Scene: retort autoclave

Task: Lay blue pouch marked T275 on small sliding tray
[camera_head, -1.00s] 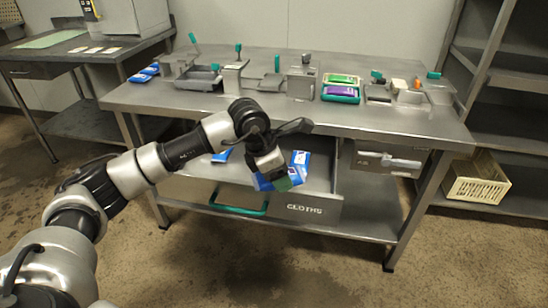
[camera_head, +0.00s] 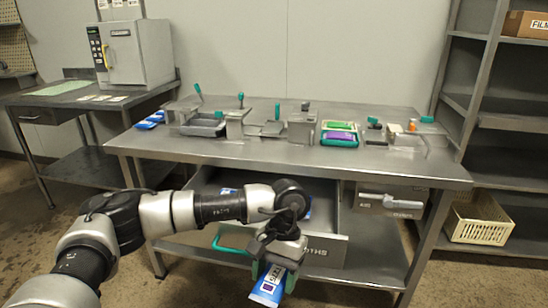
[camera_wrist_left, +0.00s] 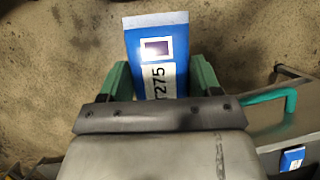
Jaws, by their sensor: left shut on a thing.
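The blue pouch marked T275 (camera_head: 267,290) is held in my left gripper (camera_head: 273,274), hanging down in front of the open drawer. In the left wrist view the pouch (camera_wrist_left: 157,50) sits between the two green fingers (camera_wrist_left: 160,80), with its label and dark square showing. On the bench stand a dark shallow tray (camera_head: 203,128) and a small metal tray-like piece (camera_head: 271,129); I cannot tell for sure which is the small sliding tray. Both are apart from my gripper. My right gripper is not in view.
More blue pouches (camera_head: 151,119) lie at the bench's left end. The bench front (camera_head: 300,153) is clear.

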